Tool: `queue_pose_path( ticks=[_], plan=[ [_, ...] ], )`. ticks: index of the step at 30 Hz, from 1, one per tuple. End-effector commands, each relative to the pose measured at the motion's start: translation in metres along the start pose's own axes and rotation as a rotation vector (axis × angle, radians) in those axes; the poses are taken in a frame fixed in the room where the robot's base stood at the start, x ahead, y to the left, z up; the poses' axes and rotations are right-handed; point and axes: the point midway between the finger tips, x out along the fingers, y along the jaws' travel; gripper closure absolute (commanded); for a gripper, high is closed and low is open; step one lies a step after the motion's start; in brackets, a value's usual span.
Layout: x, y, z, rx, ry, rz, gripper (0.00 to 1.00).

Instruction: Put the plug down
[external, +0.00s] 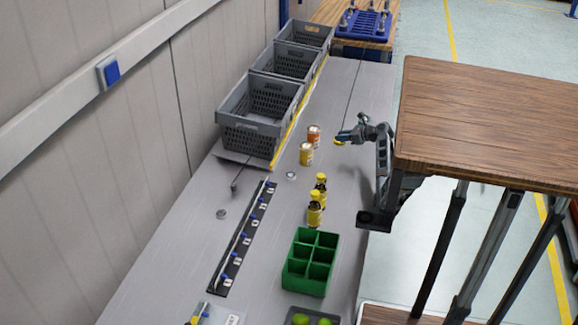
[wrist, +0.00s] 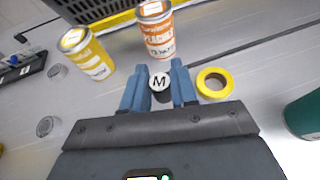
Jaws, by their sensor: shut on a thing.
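The plug appears to be a small round piece with a white top marked "M" (wrist: 160,81) in the wrist view. My gripper (wrist: 159,88) is shut on it, with one blue finger on each side. In the external view my gripper (external: 351,135) is low over the right part of the grey bench, and the plug cannot be made out there. I cannot tell whether the plug touches the bench. A yellow ring (wrist: 214,84) lies just right of my right finger.
An orange-labelled can (wrist: 155,28) and a yellow can (wrist: 88,53) stand close beyond my gripper. Grey crates (external: 262,128) line the wall. A green divided box (external: 303,285) and yellow-capped bottles (external: 315,214) stand nearer the camera. A wooden-topped table (external: 490,125) is at right.

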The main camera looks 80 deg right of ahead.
Motion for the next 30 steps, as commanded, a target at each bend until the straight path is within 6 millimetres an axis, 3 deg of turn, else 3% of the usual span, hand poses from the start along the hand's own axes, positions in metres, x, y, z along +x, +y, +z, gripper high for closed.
queue_pose_path(
  ticks=[6, 10, 18, 29, 30],
  plan=[
    [0.022, 0.010, -0.004, -0.001, 0.000, 0.000, 1.00],
    [0.026, 0.010, -0.011, 0.001, 0.000, -0.001, 1.00],
    [0.038, 0.010, -0.041, 0.002, 0.000, -0.001, 1.00],
    [0.040, 0.010, -0.044, 0.000, 0.000, -0.001, 1.00],
    [0.039, 0.010, -0.044, 0.000, 0.000, -0.001, 0.70]
  ],
)
